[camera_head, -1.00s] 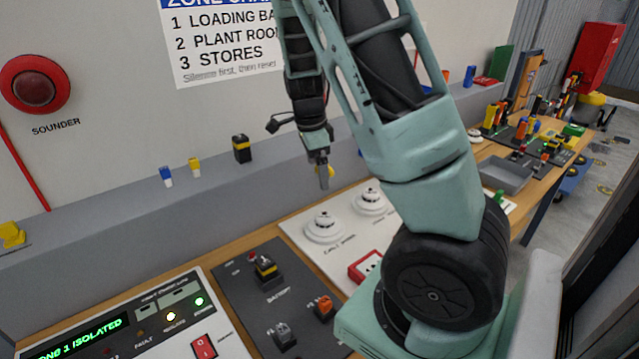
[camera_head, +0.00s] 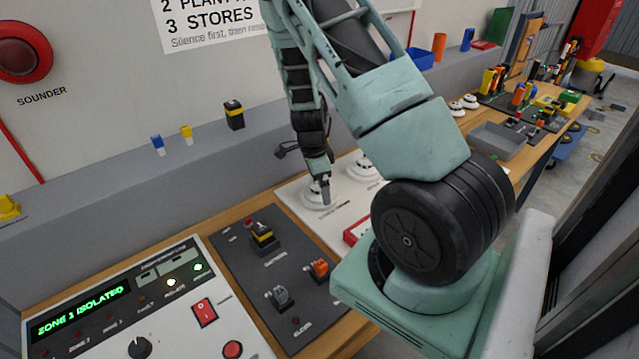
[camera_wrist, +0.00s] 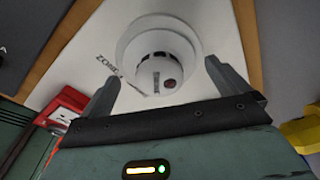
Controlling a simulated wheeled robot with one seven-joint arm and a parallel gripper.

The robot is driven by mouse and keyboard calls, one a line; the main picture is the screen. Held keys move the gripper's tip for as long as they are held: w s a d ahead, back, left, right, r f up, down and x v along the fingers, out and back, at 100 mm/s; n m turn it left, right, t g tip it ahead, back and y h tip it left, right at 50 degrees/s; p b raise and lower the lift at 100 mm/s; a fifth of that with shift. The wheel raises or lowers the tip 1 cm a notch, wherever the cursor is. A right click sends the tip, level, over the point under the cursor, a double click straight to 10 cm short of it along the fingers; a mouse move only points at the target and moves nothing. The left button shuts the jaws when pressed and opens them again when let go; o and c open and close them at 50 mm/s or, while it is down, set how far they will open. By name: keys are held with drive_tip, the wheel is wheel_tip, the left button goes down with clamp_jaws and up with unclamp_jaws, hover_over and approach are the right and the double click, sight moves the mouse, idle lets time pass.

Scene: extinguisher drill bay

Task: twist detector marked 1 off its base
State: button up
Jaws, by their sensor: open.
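Two white round detectors sit on a white board (camera_head: 293,193). The nearer-left detector (camera_head: 311,200) has my gripper (camera_head: 326,196) over it, its fingers pointing down and partly hiding it. The other detector (camera_head: 361,169) is to the right, partly behind my arm. In the wrist view the white detector (camera_wrist: 152,65) on its round base lies just ahead, between and beyond the two spread fingers of my gripper (camera_wrist: 163,82). Nothing is between the fingertips, and contact is not visible.
A panel display (camera_head: 80,312) reads "ZONE 1 ISOLATED". A dark switch plate (camera_head: 245,285) with yellow, orange and grey parts lies left of the board. A red box (camera_head: 356,231) sits at the board's front. A grey tray (camera_head: 498,141) and more tools stand farther right.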

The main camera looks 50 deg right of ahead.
drive_tip(key=shift+f, duration=0.45)
drive_tip(key=c, duration=0.9)
drive_tip(key=shift+n+b, duration=0.35)
drive_tip(key=shift+n, duration=0.65)
drive_tip(key=shift+c, duration=0.2)
drive_tip(key=shift+n+b, duration=0.35)
drive_tip(key=shift+n, duration=0.55)
drive_tip(key=shift+n+t, duration=0.3)
drive_tip(key=shift+n, duration=0.2)
drive_tip(key=shift+n+b, duration=0.35)
drive_tip(key=shift+n, duration=0.15)
